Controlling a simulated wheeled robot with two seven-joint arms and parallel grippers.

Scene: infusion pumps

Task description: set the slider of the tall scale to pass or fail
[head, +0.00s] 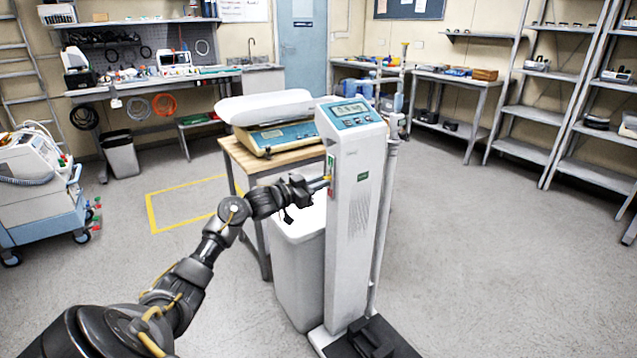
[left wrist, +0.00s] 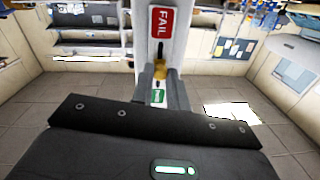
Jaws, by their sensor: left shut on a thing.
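The tall scale (head: 361,200) is a white column with a blue-framed display (head: 350,113) on top, standing upright on the floor. My left gripper (head: 324,184) reaches its left side and is shut on the small yellow slider (left wrist: 160,68). In the left wrist view, the slider sits between the fingers, between a red FAIL label (left wrist: 161,22) and a green label (left wrist: 158,96). Dark slot shows on the slider's FAIL side; the fingers hide part of the slot, so I cannot tell its exact setting. My right gripper is not in view.
A wooden-topped table (head: 237,158) with a bench scale (head: 275,136) stands behind left, and a white bin (head: 299,265) stands close beside the column. A black platform (head: 372,340) lies at its foot. The floor to the right is clear.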

